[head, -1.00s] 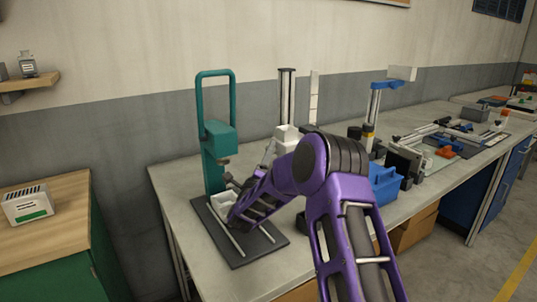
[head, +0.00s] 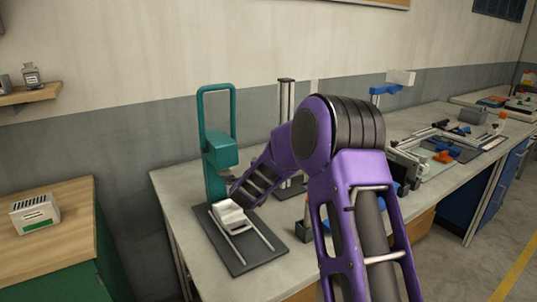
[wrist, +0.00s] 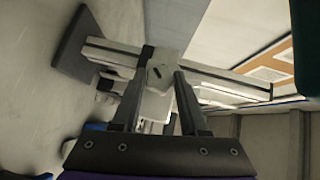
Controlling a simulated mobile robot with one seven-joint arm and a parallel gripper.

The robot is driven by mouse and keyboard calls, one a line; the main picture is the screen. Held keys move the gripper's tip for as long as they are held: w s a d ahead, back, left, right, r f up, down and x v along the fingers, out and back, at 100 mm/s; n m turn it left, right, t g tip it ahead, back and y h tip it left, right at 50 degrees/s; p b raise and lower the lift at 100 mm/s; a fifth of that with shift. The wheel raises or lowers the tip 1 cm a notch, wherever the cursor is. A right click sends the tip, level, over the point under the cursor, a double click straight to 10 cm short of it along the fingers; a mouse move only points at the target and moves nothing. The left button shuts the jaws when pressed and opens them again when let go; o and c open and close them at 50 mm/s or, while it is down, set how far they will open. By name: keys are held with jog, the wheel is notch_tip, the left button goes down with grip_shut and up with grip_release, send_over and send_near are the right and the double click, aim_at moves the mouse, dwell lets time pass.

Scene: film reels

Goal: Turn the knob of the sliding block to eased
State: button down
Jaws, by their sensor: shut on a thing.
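The sliding block (wrist: 165,62) is pale, with a short dark mark on its face, and sits on an upright column (wrist: 225,83) that lies sideways in the wrist view. My gripper (wrist: 160,88) has one finger on each side of a pale knob (wrist: 158,103) in front of the block, and is shut on it. The knob is partly hidden by the fingers and its setting cannot be read. In the head view the column top (head: 287,97) shows behind my purple arm, which hides the block, the knob and my gripper.
A teal stand (head: 219,158) with a railed dark base (head: 242,262) and a pale block (head: 229,213) is left of the column. A small dark fixture (head: 304,228) stands close to my arm. Other devices fill the bench to the right.

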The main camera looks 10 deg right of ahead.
jog(key=n+g+p, duration=0.1)
jog(key=g+p, duration=0.1)
jog(key=p, duration=0.2)
jog(key=shift+r+n+p, duration=0.2)
jog(key=shift+n+p, duration=0.15)
jog(key=shift+n, duration=0.05)
jog(key=shift+f, duration=0.1)
jog(key=shift+c, duration=2.2)
grip_release()
jog(key=v, duration=1.7)
jog(key=shift+r, duration=0.3)
